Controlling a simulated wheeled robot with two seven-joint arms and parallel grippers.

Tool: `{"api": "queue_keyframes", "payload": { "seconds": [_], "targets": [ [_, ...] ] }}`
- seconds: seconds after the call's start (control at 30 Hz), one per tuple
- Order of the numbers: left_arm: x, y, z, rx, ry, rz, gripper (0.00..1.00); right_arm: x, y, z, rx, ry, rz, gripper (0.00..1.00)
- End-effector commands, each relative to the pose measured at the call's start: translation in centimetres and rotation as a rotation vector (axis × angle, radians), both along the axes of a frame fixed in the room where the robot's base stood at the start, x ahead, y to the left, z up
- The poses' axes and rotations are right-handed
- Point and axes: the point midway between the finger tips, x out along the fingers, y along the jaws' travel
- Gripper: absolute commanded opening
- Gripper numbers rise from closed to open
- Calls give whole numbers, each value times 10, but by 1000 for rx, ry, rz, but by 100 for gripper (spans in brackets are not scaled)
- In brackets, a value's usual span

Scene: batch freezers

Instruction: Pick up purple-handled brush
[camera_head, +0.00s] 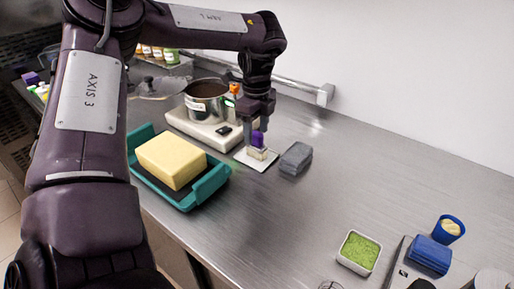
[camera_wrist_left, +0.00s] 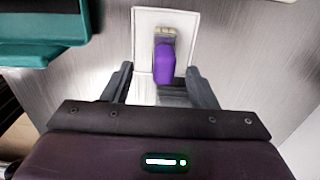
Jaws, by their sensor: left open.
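The purple-handled brush (camera_head: 257,141) stands on a small white tray (camera_head: 244,160) on the steel counter, its purple handle up and its pale bristles down. In the left wrist view the purple handle (camera_wrist_left: 164,63) lies between the two fingers, with the white tray (camera_wrist_left: 140,42) under it. My left gripper (camera_head: 258,131) is open and points down over the brush, with a finger on either side of the handle. I cannot tell whether the fingers touch it. My right gripper is not in view.
A grey block (camera_head: 296,158) sits close to the right of the tray. A teal tray (camera_head: 211,184) with a yellow block (camera_head: 171,161) is at left. A scale (camera_head: 205,131) bearing a steel pot (camera_head: 207,103) stands behind. The counter's middle right is clear.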

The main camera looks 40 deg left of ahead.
Motion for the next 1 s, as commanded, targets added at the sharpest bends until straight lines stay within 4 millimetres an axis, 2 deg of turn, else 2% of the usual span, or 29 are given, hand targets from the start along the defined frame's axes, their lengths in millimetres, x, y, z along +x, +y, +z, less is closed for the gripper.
{"api": "queue_keyframes", "payload": {
  "seconds": [0.33,0.47,0.67,1.0],
  "targets": [
    [3,3,-46,-1,4,2,53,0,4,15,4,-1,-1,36],
    [4,3,-54,0,1,2,53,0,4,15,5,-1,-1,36],
    [4,3,-55,0,0,2,53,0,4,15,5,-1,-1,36],
    [4,3,-54,1,0,2,8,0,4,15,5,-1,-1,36]
  ]
}}
